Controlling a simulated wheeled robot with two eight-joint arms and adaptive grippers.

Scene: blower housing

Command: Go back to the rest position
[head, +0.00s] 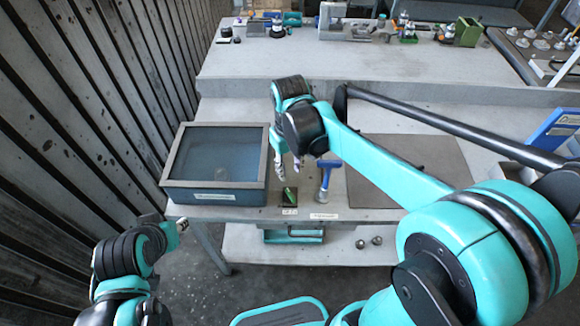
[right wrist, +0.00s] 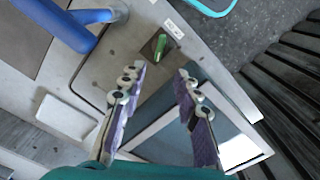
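My right gripper (head: 288,168) hangs over the front of the workbench, between the glass-topped box (head: 214,190) and a blue-handled tool (head: 328,168). In the right wrist view, the right gripper (right wrist: 160,74) has its two fingers apart with nothing between them. A small green piece (head: 288,193) lies on a dark square pad just below it; the piece also shows beyond the fingertips in the right wrist view (right wrist: 161,42). My left gripper (head: 182,224) is low at the left, off the bench's front corner; its fingers are too small to read.
The glass-topped box stands at the bench's left end near the slatted wall (head: 85,90). A grey mat (head: 440,155) lies behind my right arm. Several parts and fixtures stand on the raised rear surface (head: 290,60). Two round knobs (head: 368,242) sit on the lower shelf.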

